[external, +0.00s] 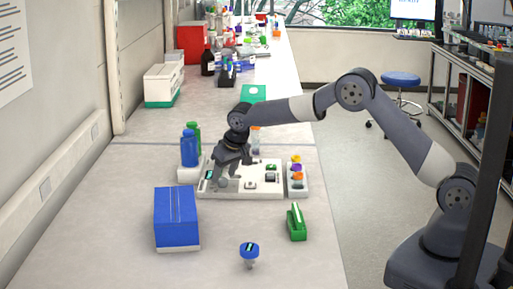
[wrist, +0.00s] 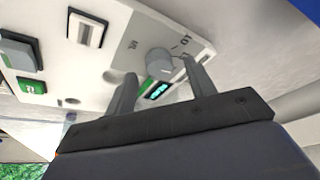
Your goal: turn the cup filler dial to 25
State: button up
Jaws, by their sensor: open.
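The cup filler dial (wrist: 159,61) is a round grey knob on a white panel (wrist: 128,20), with printed marks around it. A small lit display (wrist: 157,91) sits beside it; its digits are too small to read. My gripper (wrist: 159,68) is open, its fingertips on either side of the dial. I cannot tell whether they touch it. In the external view my gripper (external: 228,172) points down over the left end of the white panel (external: 250,193), and the display (external: 209,174) shows at the panel's left edge. My gripper partly hides the dial there.
Blue and green bottles (external: 189,149) stand close behind left of the gripper. A rack of coloured caps (external: 297,178) is at the panel's right. A blue box (external: 176,218), blue-topped item (external: 249,253) and green holder (external: 296,222) stand in front. The front left bench is clear.

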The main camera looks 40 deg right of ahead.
jog(key=shift+x, duration=0.9)
jog(key=c, duration=1)
jog(key=shift+o, duration=0.2)
